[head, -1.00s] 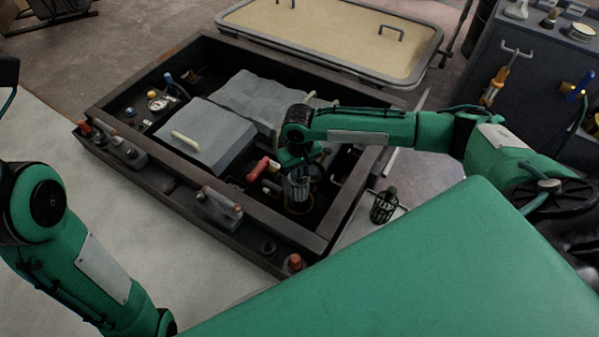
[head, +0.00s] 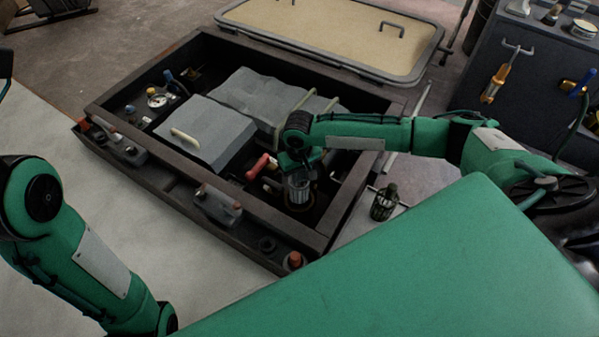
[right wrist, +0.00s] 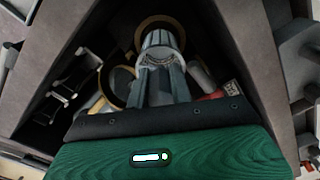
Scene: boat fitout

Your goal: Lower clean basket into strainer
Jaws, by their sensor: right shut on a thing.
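My right gripper (head: 300,170) is shut on the clean basket (head: 299,189), a light grey cylinder, and holds it upright inside the open dark bay. In the right wrist view the gripper (right wrist: 160,88) points at the basket (right wrist: 158,42). The strainer (right wrist: 160,22) shows as a brass-coloured ring around the basket's far end; how deep the basket sits in it I cannot tell. A second brass ring (right wrist: 117,88) lies left of the fingers. A dark basket (head: 384,203) stands outside the bay on the right. My left gripper is out of view.
The bay's dark rim (head: 345,205) surrounds the work closely. A red handle (head: 258,167) is just left of the basket. Grey padded covers (head: 207,130) with pale handles fill the bay's left and back. A sand-coloured hatch panel (head: 320,35) lies behind.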

